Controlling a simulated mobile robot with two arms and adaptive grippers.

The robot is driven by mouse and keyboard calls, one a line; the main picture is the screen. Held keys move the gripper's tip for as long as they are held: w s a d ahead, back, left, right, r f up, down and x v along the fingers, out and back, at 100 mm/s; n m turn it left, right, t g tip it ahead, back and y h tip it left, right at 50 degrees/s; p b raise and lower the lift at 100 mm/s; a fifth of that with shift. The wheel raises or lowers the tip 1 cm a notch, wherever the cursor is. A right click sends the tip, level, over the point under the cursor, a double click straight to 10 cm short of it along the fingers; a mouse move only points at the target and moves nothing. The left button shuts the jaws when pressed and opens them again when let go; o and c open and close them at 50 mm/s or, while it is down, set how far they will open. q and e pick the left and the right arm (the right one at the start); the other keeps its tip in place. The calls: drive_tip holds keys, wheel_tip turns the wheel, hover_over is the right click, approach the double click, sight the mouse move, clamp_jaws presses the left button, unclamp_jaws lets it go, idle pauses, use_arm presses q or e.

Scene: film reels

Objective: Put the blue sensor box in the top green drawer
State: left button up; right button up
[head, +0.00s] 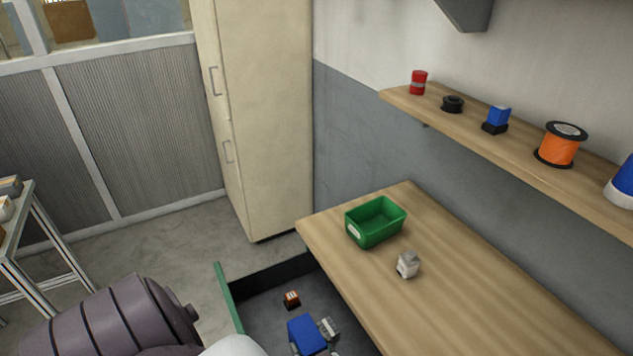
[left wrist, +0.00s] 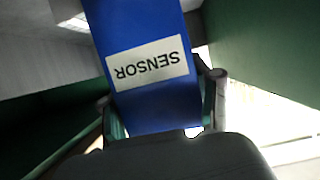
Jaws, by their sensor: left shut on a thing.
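The blue sensor box (head: 306,334) shows at the bottom of the head view, over the dark inside of the open green drawer (head: 229,299). In the left wrist view the blue box (left wrist: 150,30) fills the middle, with a white SENSOR label upside down. My left gripper (head: 313,338) is shut on the box, one finger on each side. I cannot tell whether the box touches the drawer floor. Green surfaces (left wrist: 265,45) show beside it in the wrist view. My right gripper is not in view.
A small orange-and-black item (head: 291,299) lies in the drawer near the box. On the wooden bench (head: 450,300) stand a green bin (head: 374,225) and a small grey-white item (head: 408,264). A shelf (head: 470,120) above holds several items. A beige cabinet (head: 265,110) stands behind.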

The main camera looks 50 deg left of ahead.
use_arm(q)
wheel_tip(320, 180, down, 6)
drive_tip(key=shift+w+f, duration=0.1)
drive_tip(key=shift+f, duration=0.15)
drive_tip(key=o, duration=1.4)
drive_tip(key=shift+d, duration=0.1)
drive_tip(key=shift+d+r, duration=0.15)
drive_tip(key=shift+d, duration=0.1)
drive_tip(key=p+v, duration=0.1)
drive_tip(key=v, duration=1)
drive_tip(key=shift+d+p, duration=0.1)
drive_tip(key=shift+p, duration=0.3)
